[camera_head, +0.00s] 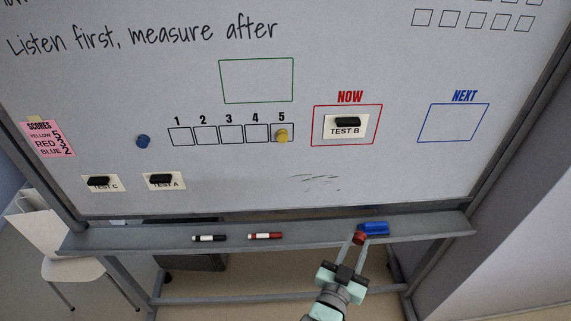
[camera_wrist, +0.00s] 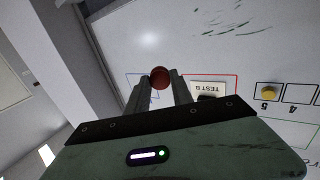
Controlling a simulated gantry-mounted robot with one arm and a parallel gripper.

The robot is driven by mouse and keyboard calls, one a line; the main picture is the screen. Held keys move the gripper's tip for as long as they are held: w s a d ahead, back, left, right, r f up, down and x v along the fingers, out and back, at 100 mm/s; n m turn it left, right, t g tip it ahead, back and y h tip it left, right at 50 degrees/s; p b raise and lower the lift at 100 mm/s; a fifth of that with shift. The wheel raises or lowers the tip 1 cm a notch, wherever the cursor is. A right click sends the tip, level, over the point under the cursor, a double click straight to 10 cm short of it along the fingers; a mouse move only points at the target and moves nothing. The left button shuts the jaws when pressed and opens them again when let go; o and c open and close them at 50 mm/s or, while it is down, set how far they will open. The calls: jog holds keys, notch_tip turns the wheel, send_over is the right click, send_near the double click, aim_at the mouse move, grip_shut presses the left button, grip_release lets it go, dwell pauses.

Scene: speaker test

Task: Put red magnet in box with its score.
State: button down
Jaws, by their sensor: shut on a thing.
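The red magnet (camera_head: 360,238) is held between the fingertips of my gripper (camera_head: 359,241), in front of the tray. It also shows in the wrist view (camera_wrist: 159,77), between the two fingers. The pink score note (camera_head: 47,139) at the left of the board reads YELLOW 5, RED 3, BLUE 2. The row of numbered boxes 1 to 5 is mid-board; box 3 (camera_head: 231,128) is empty. The yellow magnet (camera_head: 282,136) is on box 5. The blue magnet (camera_head: 143,141) is on bare board left of the row.
The tray (camera_head: 330,234) under the board holds a black marker (camera_head: 209,238), a red marker (camera_head: 265,236) and a blue eraser (camera_head: 374,229). A TEST B card (camera_head: 345,131) is in the NOW frame; TEST C (camera_head: 103,184) and TEST A (camera_head: 165,181) cards are lower left. The NEXT frame (camera_head: 452,123) is empty.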

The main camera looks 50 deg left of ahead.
jog(key=s+a+r+n+g+y, duration=0.25)
jog(key=s+a+r, duration=0.3)
jog(key=a, duration=0.45)
jog(key=s+a+r+n+g+y+p, duration=0.1)
jog(key=s+a+r+n+g+y, duration=0.15)
jog(key=s+a+r, duration=0.5)
jog(key=s+a+r+n+g+y, duration=0.1)
jog(key=s+a+r+y, duration=0.25)
jog(key=a, duration=0.75)
jog(key=shift+h, duration=0.35)
jog(key=shift+f+x, duration=0.25)
jog(key=shift+x, duration=1.7)
jog(key=shift+f+x, duration=0.2)
jog(key=shift+x, duration=1.8)
jog(key=shift+w+a+b, duration=0.1)
jog(key=shift+a+b, duration=0.2)
jog(key=shift+a, duration=0.2)
jog(key=c, duration=1)
grip_release()
jog(key=shift+c, duration=0.2)
jog(key=shift+o, duration=0.4)
